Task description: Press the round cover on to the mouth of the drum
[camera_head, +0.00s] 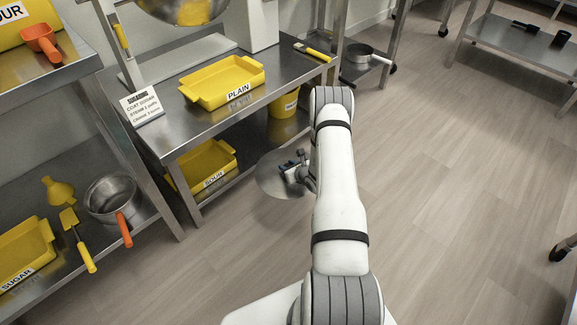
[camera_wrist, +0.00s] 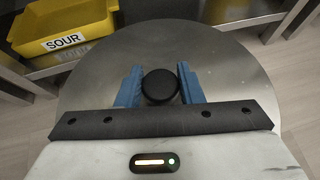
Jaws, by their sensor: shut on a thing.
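The round cover (camera_head: 268,184) is a wide, flat steel disc. It fills much of the wrist view (camera_wrist: 100,65), with a black knob (camera_wrist: 160,86) at its middle. My gripper (camera_head: 290,168) has its blue fingers on either side of the knob, shut on it. It holds the cover in the air in front of the steel table.
A yellow PLAIN tray (camera_head: 222,84), a small sign (camera_head: 142,106) and a yellow-handled tool (camera_head: 314,52) are on the table (camera_head: 190,125). A yellow SOUR tray (camera_head: 207,166) and yellow bucket (camera_head: 284,104) are below. Floor (camera_head: 450,190) to the right is clear.

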